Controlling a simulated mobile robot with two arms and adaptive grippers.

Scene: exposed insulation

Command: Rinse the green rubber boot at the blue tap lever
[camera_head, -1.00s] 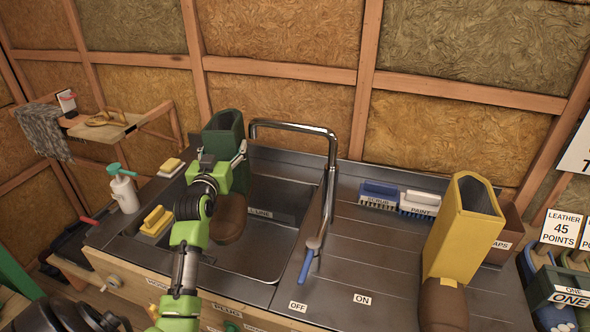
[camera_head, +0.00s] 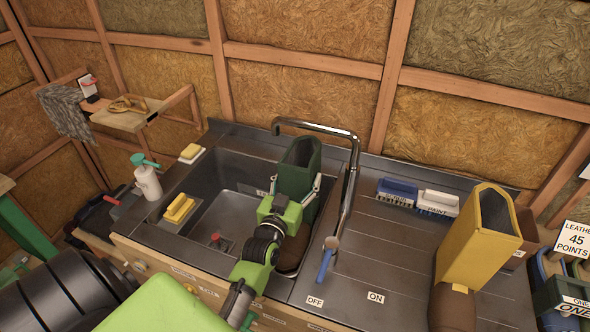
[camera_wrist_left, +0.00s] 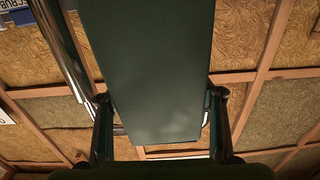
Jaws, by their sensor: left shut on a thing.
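The green rubber boot (camera_head: 300,167) is held upright over the right part of the sink (camera_head: 222,205), its brown foot low in the basin. My left gripper (camera_head: 292,190) is shut on the boot's shaft. In the left wrist view, the fingers (camera_wrist_left: 158,120) stand on both sides of the green shaft (camera_wrist_left: 155,65). The metal tap (camera_head: 352,175) arches just right of and behind the boot. Its blue lever (camera_head: 325,264) points down toward the front, near the OFF label (camera_head: 315,301); the ON label (camera_head: 376,297) is to the right. No water is visible. My right gripper is not in view.
A yellow boot (camera_head: 478,240) stands at the right of the metal drainboard. Yellow sponges (camera_head: 179,208) and a soap bottle (camera_head: 147,180) sit left of the sink. The drainboard's middle is clear.

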